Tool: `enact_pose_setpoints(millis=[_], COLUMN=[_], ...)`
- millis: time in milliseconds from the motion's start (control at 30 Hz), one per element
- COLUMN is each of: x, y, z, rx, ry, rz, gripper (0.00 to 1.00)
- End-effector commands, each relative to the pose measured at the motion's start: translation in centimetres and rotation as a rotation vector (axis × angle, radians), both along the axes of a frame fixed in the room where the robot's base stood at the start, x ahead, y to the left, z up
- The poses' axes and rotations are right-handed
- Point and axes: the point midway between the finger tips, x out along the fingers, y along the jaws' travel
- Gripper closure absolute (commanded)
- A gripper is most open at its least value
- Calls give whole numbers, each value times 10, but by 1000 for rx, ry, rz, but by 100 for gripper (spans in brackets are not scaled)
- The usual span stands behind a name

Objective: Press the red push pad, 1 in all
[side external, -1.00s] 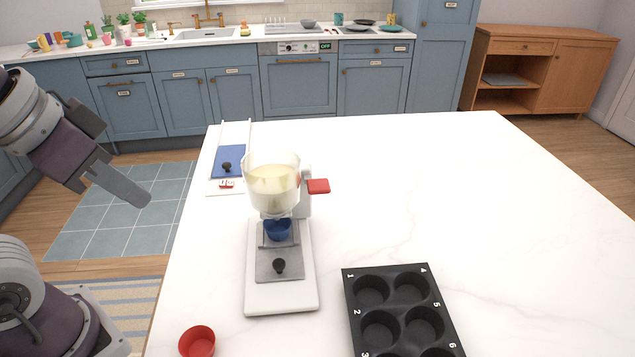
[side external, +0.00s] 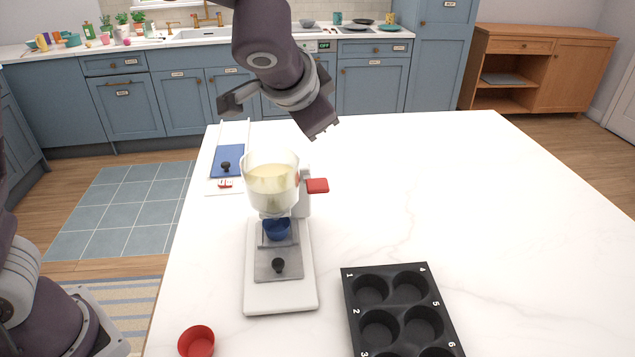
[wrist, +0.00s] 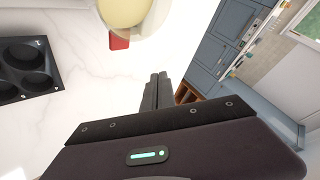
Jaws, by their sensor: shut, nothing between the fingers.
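The red push pad (side external: 317,186) sticks out to the right from the white dispenser (side external: 305,205) on the table. In the wrist view the pad (wrist: 119,42) shows beside the clear hopper (wrist: 128,12) of pale batter. My gripper (side external: 322,132) is above and behind the pad in the side view, apart from it. In the wrist view my gripper's fingers (wrist: 158,78) are together and hold nothing.
A black muffin tray (side external: 388,300) with numbered wells lies at front right. A red cup (side external: 196,341) stands at front left. A white rail with a blue plate (side external: 228,160) lies behind the dispenser. The table's right side is clear.

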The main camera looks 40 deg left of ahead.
Motion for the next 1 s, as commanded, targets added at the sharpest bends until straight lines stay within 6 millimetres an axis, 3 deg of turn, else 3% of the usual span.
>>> enact_pose_setpoints(millis=[233, 700, 1000], x=[0, -1, -1], y=[0, 1, 1], z=[-8, -73, -88], rx=[1, 2, -1], ry=[3, 4, 2], rz=[1, 1, 1], gripper=[100, 100, 100])
